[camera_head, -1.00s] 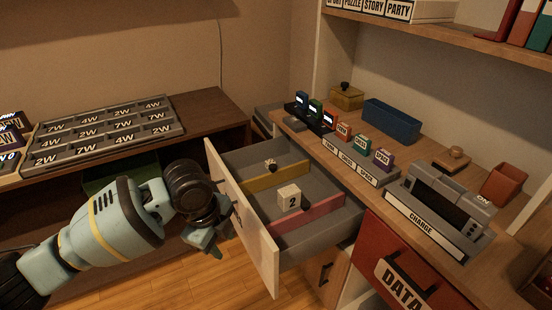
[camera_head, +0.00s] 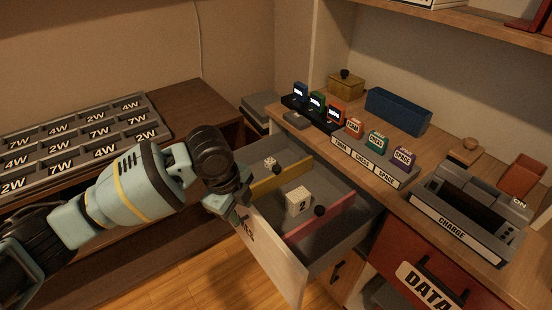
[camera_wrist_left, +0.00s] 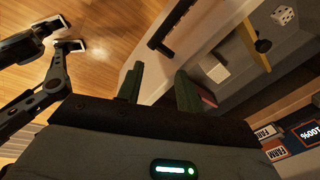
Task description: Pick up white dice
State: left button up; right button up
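The white dice (camera_head: 270,163) lies in the back compartment of the open drawer (camera_head: 272,262), behind the yellow divider (camera_head: 282,180). It also shows at the top right of the left wrist view (camera_wrist_left: 284,15). A larger white block marked 2 (camera_head: 298,201) sits between the yellow and red dividers; it appears in the wrist view (camera_wrist_left: 213,67). My left gripper (camera_head: 236,208) is by the drawer front's upper edge, apart from the dice. In the wrist view its two dark green fingers (camera_wrist_left: 158,90) are spread with nothing held between them.
The red divider (camera_head: 320,219) and drawer walls border the compartments. The desk above holds small labelled boxes (camera_head: 376,142), a blue box (camera_head: 397,111) and a charge station (camera_head: 470,215). A shelf with a labelled tray (camera_head: 85,140) stands left. Wooden floor (camera_head: 190,272) is clear below.

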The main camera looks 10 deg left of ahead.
aim_at(270, 162)
jog(key=i+j+z, duration=0.25)
jog(key=j, duration=0.15)
jog(key=j+z, duration=0.25)
jog(key=j, duration=0.15)
jog(key=i+j+z, duration=0.25)
jog(key=j, duration=0.25)
jog(key=i+j, duration=0.35)
